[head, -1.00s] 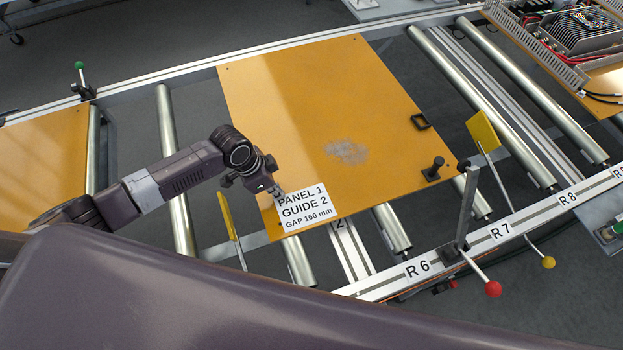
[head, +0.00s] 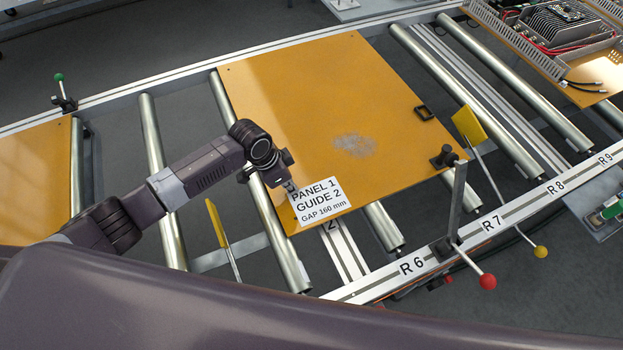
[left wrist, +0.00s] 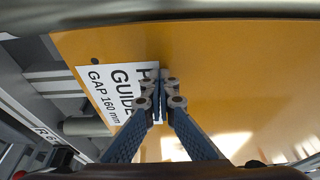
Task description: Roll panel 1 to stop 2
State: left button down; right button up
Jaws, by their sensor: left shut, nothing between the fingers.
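Panel 1 (head: 310,110) is a flat orange board lying on the rollers, with a white label (head: 319,200) at its near left corner. A black knob (head: 445,157) and a small black square loop stand near its right edge. A grey upright post (head: 457,200) with a red-ball lever stands by R 6, close to the panel's near right corner; I cannot tell whether they touch. No stop in view shows a readable number of its own. My left gripper (head: 287,185) is shut and empty, its tips at the label's edge; the left wrist view shows the closed fingers (left wrist: 161,82) over the label.
Yellow flags (head: 467,126) (head: 217,223) stand right and left of the panel. A second orange board (head: 35,165) lies far left, and an equipment board (head: 590,85) stands at upper right. Bare rollers (head: 465,100) lie between the panel and the equipment.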

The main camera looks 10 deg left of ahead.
aim_at(312, 186)
pick_arm(q)
jog(key=shift+w+d+f+b, duration=0.1)
jog(key=shift+w+d+b, duration=0.15)
jog(key=shift+w+d, duration=0.35)
jog(key=shift+w+d+b, duration=0.2)
jog(key=shift+w+d, duration=0.1)
jog(key=shift+d, duration=0.65)
jog(key=shift+w+d+f+b, duration=0.1)
jog(key=shift+w+d+b, duration=0.15)
jog(key=shift+w+d, duration=0.35)
notch_tip(312, 186, up, 8)
jog(key=p, duration=0.7)
jog(key=shift+d+f, duration=0.1)
jog(key=shift+f, duration=0.25)
